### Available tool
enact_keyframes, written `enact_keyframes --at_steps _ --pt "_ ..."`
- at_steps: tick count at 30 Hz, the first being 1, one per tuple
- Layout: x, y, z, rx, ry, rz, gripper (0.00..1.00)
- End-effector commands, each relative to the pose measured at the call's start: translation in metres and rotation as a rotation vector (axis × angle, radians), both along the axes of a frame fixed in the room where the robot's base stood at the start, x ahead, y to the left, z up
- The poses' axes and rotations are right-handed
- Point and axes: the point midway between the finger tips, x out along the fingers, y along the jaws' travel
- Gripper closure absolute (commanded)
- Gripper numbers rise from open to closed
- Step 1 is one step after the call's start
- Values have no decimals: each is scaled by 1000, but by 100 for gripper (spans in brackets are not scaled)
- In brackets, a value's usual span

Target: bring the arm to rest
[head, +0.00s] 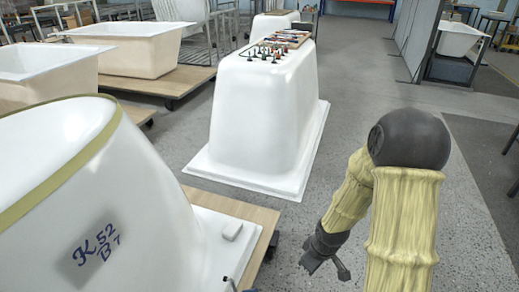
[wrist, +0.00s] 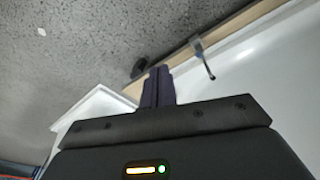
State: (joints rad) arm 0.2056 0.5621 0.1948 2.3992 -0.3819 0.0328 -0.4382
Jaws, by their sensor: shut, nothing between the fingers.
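My arm, in a pale yellow sleeve with a dark elbow, is bent at the right of the head view. My gripper (head: 325,265) hangs low at its end, beside the near white tub shell (head: 75,185) and apart from it. In the wrist view my gripper (wrist: 157,88) shows its dark fingers together, with nothing seen between them.
An upturned white tub (head: 265,115) with small tools on top stands ahead. More tubs stand left. The grey floor (head: 385,92) is clear ahead right.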

Motion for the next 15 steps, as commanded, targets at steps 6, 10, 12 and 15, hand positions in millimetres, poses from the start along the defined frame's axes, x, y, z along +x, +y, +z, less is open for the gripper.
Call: enact_keyframes --at_steps 6,10,12,15 --pt "-20 -9 61 -33 -19 -276 100" --pt "-36 -9 89 -20 -28 -436 100" --pt "-45 -9 101 -7 -32 -507 100" --pt "-54 -7 115 13 -37 -592 100"
